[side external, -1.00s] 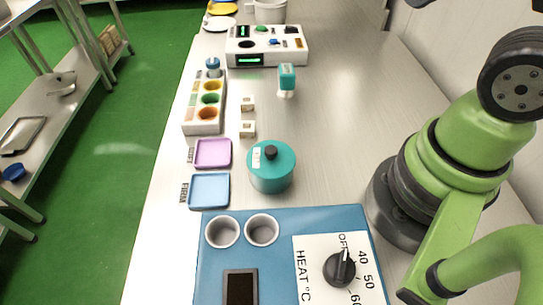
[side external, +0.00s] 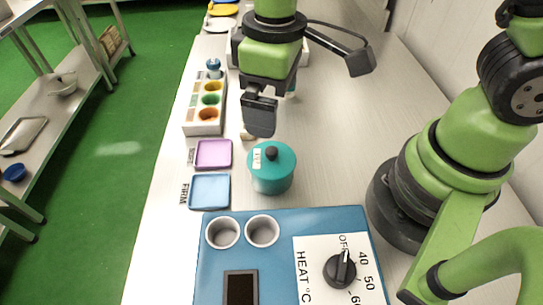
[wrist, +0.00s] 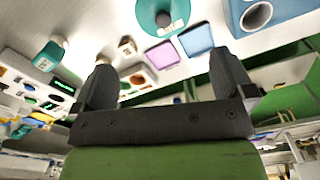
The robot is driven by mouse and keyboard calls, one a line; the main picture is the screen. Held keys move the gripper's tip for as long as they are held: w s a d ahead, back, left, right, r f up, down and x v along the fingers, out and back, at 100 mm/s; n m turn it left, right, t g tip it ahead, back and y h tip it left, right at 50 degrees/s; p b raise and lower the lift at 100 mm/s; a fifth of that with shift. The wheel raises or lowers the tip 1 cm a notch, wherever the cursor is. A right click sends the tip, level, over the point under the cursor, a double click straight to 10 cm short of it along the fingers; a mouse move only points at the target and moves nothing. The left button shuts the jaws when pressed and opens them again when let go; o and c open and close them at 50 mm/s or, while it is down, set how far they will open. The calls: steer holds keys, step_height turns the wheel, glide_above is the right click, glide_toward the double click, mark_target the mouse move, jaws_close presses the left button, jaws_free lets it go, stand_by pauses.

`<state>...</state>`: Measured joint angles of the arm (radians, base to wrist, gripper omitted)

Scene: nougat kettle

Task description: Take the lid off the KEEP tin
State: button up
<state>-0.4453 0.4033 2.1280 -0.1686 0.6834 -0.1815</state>
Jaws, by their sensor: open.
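The KEEP tin (side external: 272,181) is a round teal tin standing on the bench between the trays and my arm's base. Its teal lid (side external: 282,155) with a black knob is on it, and a small white label shows at its left. In the wrist view the tin (wrist: 149,19) is at the top middle, beyond the fingertips. My gripper (side external: 259,122) hangs above the bench, behind and above the tin and apart from it. In the wrist view its two black fingers (wrist: 166,80) stand wide apart with nothing between them.
A purple tray (side external: 213,154) and a blue tray (side external: 209,191) lie left of the tin. The blue heating plate (side external: 285,225), with two grey cups, is in front. A white rack (side external: 205,110) with coloured wells stands behind left. Small pale blocks are partly hidden behind my gripper.

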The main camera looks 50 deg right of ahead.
mark_target(270, 150)
steer(key=f, duration=1)
steer(key=shift+a+f, duration=0.3)
steer(key=shift+f, duration=0.1)
steer(key=shift+c, duration=0.2)
steer(key=c, duration=0.6)
